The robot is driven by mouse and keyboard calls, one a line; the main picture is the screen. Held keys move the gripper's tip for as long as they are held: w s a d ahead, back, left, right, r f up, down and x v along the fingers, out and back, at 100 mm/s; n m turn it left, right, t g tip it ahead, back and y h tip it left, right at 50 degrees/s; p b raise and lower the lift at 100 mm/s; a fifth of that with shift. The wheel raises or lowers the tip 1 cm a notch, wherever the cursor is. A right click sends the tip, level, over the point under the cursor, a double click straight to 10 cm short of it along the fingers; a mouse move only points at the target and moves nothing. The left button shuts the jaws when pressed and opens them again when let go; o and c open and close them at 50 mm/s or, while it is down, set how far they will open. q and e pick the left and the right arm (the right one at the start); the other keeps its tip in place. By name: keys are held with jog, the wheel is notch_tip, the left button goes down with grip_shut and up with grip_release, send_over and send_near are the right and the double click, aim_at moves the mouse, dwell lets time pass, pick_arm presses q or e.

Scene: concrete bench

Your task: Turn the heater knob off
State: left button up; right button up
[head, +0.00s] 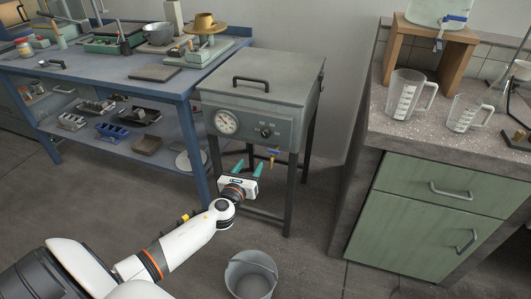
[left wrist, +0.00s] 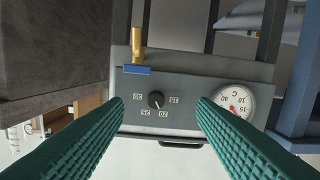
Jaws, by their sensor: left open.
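The heater is a grey metal box (head: 262,98) on dark legs, with a black handle on its lid. Its small black knob (head: 265,131) sits on the front panel, right of a round white gauge (head: 227,122). The left wrist view shows the panel upside down, with the knob (left wrist: 156,99) amid the marks 15, 20, 25 and 30. Its pointer seems to be near 20; I see no off mark. My left gripper (head: 249,168) is open and empty, below and in front of the panel. Its green fingers frame the knob in the wrist view, apparently apart from it. My right gripper is out of view.
A brass tap with a blue lever (head: 273,153) hangs under the box, close to my gripper. A blue workbench (head: 120,75) with tools stands left, a counter with green drawers (head: 437,190) right. A grey bucket (head: 251,275) stands on the floor.

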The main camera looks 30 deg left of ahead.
pick_arm(q)
notch_tip(320, 180, up, 2)
jog(key=w+r+m+t, duration=0.1)
jog(key=b, duration=0.1)
send_near(265, 136)
jog(key=d+x, duration=0.1)
jog(key=x, duration=0.3)
jog(key=w+a, duration=0.1)
jog(key=w+b, duration=0.1)
jog(key=w, duration=0.1)
jog(key=shift+w+a, duration=0.1)
jog(key=shift+a, duration=0.3)
jog(key=shift+w+a+b, duration=0.15)
jog(key=shift+w+b, duration=0.2)
jog(key=shift+w, duration=0.2)
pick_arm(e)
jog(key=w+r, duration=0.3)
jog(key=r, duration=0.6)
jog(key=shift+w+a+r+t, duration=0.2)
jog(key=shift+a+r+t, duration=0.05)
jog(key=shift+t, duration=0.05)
pick_arm(q)
jog(key=c, duration=1)
